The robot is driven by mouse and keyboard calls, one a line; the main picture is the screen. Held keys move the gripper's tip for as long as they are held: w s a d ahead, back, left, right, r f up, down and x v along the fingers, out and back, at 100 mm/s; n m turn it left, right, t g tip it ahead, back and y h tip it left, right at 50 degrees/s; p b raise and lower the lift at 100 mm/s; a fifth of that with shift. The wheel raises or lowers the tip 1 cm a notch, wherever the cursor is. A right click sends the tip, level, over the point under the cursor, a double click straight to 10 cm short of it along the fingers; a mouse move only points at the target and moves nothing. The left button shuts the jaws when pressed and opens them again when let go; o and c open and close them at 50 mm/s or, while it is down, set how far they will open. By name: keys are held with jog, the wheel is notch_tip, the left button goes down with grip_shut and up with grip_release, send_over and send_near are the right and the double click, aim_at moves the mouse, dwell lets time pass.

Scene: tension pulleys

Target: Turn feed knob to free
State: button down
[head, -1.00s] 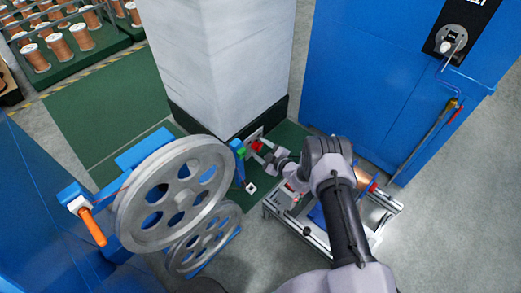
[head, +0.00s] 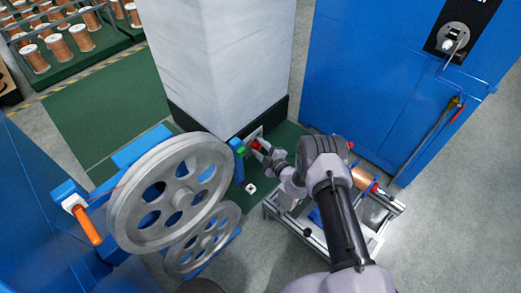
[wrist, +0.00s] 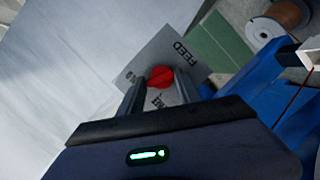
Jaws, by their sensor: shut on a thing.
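The feed knob (wrist: 160,77) is a round red knob on a light grey plate (wrist: 186,52) marked FEED in the wrist view. The plate looks tilted there. A short label shows left of the knob; another below it is partly hidden by the fingers and cannot be read. My gripper (wrist: 160,84) has one finger on each side of the knob and is shut on it. In the head view, my gripper (head: 259,147) reaches the plate low on the pillar's right face, and the knob is mostly hidden there.
A white pillar (head: 220,60) rises behind the plate. Large grey pulleys (head: 170,195) stand close on the left, with a green part (head: 238,148) near my gripper. A blue cabinet (head: 375,80) stands right.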

jog(key=shift+s+a+f+n+t+b, duration=0.1)
jog(key=shift+s+f+n+t+b, duration=0.15)
jog(key=shift+n, duration=0.3)
jog(key=shift+s+f+n+t+b, duration=0.15)
jog(key=shift+f+n+t+b, duration=0.15)
jog(key=shift+n, duration=0.25)
jog(key=n+t, duration=0.1)
jog(key=n, duration=0.2)
jog(key=shift+f+n, duration=0.1)
jog(key=shift+n, duration=0.3)
jog(key=shift+w+f+n+t+y, duration=0.1)
jog(key=shift+n+t+y, duration=0.3)
jog(key=shift+n, duration=0.8)
jog(key=shift+n+t+y, duration=0.2)
jog(key=shift+n+t, duration=0.35)
jog(key=shift+n, duration=0.65)
jog(key=c, duration=1.1)
grip_release()
jog(key=shift+o, duration=0.4)
jog(key=shift+w+d+f, duration=0.1)
jog(key=shift+w+d, duration=0.05)
jog(key=shift+d, duration=0.05)
jog(key=shift+a, duration=0.1)
jog(key=shift+r, duration=0.2)
